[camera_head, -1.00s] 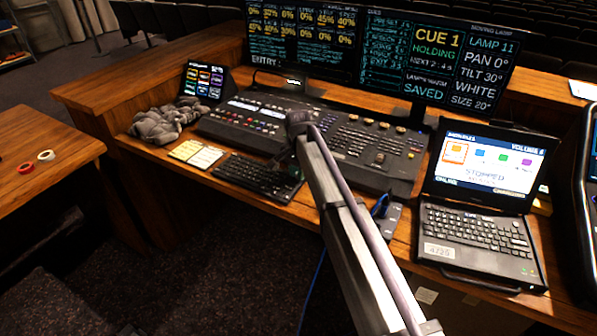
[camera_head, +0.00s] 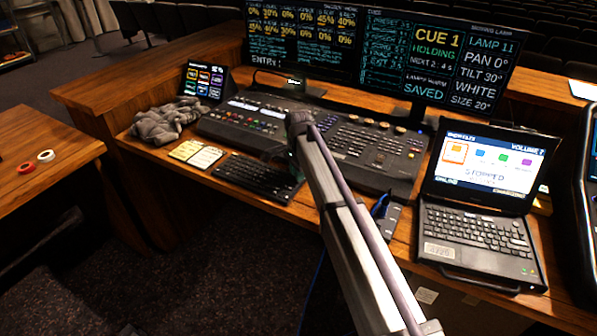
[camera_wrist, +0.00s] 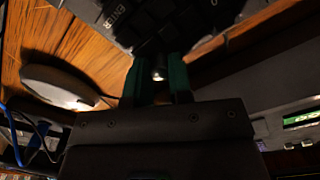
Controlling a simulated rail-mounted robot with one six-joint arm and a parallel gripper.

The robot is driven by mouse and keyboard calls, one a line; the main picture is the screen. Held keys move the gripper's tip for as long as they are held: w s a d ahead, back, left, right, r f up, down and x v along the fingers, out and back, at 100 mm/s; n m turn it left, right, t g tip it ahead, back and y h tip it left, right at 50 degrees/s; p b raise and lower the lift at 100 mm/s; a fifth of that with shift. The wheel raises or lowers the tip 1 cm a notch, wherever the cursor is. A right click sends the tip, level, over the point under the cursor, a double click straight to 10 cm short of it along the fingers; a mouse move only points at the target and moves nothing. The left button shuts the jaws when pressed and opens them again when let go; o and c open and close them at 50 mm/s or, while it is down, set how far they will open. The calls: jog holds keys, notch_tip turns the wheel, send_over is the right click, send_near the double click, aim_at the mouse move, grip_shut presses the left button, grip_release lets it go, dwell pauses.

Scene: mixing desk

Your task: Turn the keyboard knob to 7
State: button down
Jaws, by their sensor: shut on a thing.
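The black keyboard (camera_head: 250,177) lies on the wooden desk in front of the mixing console; its keys also fill the top of the wrist view (camera_wrist: 190,18). My gripper (camera_wrist: 157,78) has its two teal fingers shut on the small keyboard knob (camera_wrist: 158,72), which shows as a shiny end between them at the keyboard's edge. In the head view my arm covers the knob and most of the gripper. The laptop (camera_head: 490,165) at the right reads "VOLUME 7" and "STOPPED".
The mixing console (camera_head: 360,145) stands behind the keyboard, with large screens beyond. A pale mouse-like object (camera_wrist: 62,82) and blue cables lie close to the gripper. Note cards (camera_head: 196,154) and a crumpled grey cloth (camera_head: 165,122) lie at the left.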

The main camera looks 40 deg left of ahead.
jog(key=c, duration=1)
grip_release()
notch_tip(320, 180, up, 11)
jog(key=p, duration=1)
jog(key=shift+f+p, duration=0.1)
jog(key=shift+p, duration=0.3)
